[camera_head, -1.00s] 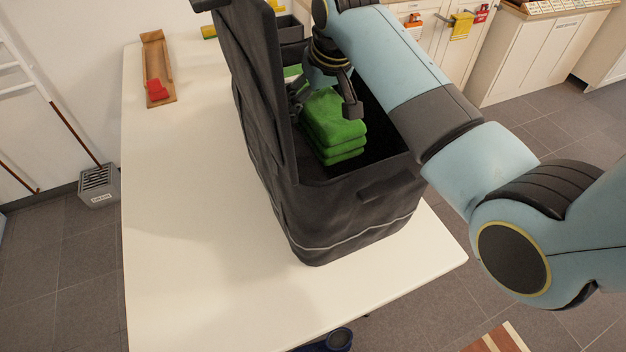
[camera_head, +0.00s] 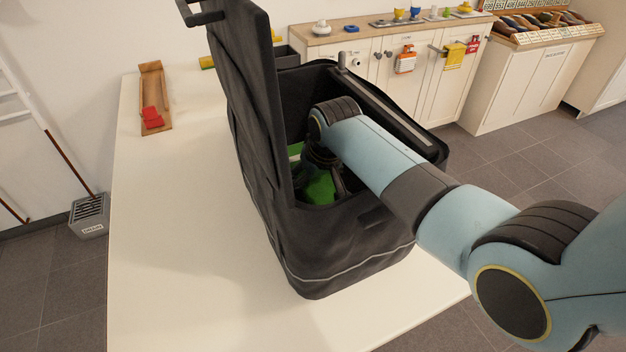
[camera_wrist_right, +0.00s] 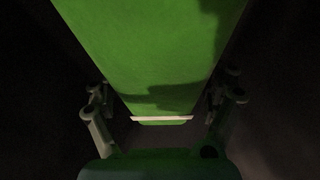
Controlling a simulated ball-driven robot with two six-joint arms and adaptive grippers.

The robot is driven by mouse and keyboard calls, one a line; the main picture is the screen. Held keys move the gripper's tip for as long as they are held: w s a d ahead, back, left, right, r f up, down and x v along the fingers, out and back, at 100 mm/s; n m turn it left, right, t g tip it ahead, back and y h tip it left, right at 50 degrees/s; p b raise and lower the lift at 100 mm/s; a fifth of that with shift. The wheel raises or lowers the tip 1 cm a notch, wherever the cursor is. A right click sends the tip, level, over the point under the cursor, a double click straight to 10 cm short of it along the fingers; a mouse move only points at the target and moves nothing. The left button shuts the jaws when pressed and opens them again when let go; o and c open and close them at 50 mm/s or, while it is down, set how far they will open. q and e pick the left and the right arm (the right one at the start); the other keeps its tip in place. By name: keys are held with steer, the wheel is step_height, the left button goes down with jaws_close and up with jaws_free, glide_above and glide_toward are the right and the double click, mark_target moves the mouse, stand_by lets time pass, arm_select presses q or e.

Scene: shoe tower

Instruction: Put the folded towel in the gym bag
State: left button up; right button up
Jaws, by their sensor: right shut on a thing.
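The black gym bag (camera_head: 340,240) stands on the white table with its lid raised at the left. The green folded towel (camera_head: 319,188) is inside the bag, low below the rim and partly hidden by my arm and the bag's walls. My right gripper (camera_head: 322,178) reaches down into the bag and is shut on the towel; its fingertips are mostly hidden in the head view. In the right wrist view the green towel (camera_wrist_right: 150,50) fills the middle between the fingers. My left gripper is not in view.
The white table (camera_head: 180,250) has free room left of the bag. A wooden tray (camera_head: 154,90) with a red item (camera_head: 152,117) lies at the back left. A dark box (camera_head: 287,57) stands behind the bag. A counter with cabinets (camera_head: 400,75) is beyond.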

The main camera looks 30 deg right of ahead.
steer(key=shift+f, duration=0.55)
steer(key=o, duration=1.2)
steer(key=shift+s, duration=0.1)
steer(key=v, duration=0.6)
steer(key=p+v, duration=0.1)
steer(key=v, duration=0.6)
steer(key=shift+w+r, duration=0.1)
steer(key=shift+w, duration=0.15)
